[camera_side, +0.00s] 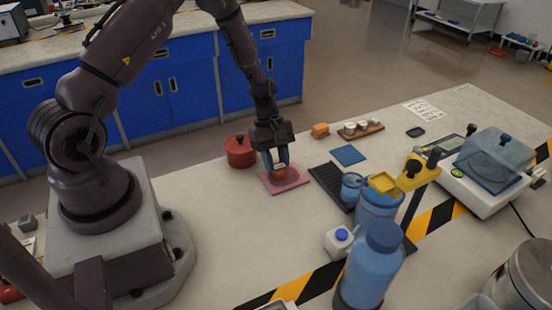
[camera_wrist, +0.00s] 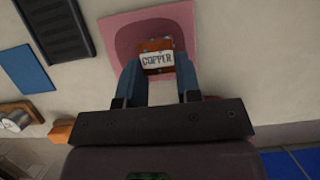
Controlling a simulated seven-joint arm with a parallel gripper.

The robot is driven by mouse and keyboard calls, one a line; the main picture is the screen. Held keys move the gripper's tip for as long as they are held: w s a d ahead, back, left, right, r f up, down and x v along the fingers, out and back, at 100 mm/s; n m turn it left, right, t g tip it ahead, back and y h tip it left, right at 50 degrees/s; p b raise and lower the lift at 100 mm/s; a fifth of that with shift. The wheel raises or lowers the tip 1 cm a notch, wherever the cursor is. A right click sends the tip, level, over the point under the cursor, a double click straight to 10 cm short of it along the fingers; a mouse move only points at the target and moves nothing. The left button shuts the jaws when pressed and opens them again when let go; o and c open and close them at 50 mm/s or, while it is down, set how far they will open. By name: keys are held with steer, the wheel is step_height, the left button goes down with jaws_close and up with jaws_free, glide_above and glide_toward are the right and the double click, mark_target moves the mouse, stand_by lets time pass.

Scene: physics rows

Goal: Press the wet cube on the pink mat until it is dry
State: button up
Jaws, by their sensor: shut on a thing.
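The cube (camera_side: 281,174) is copper-orange and carries a white label reading COPPER; it also shows in the wrist view (camera_wrist: 156,46) with small pale spots like droplets on it. My gripper (camera_side: 277,162) points down over the pink mat (camera_side: 298,183), with its blue fingers shut on the cube's two sides. In the wrist view, the mat (camera_wrist: 113,28) has a darker patch around the cube, like a damp area. The cube is at the mat, but I cannot tell whether its underside touches it. The underside is hidden.
A red pot (camera_side: 240,152) stands close left of the mat. A black ribbed tray (camera_side: 328,182) and a blue square (camera_side: 348,155) lie to the right. An orange block (camera_side: 320,130) and a wooden board (camera_side: 361,130) with white cups are behind. Bottles stand at front right.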

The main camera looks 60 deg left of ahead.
steer(key=shift+f, duration=0.55)
stand_by(0.9)
steer(key=shift+r, duration=0.15)
steer(key=shift+s+r, duration=0.3)
steer(key=shift+r, duration=0.3)
steer(key=shift+r, duration=2.5)
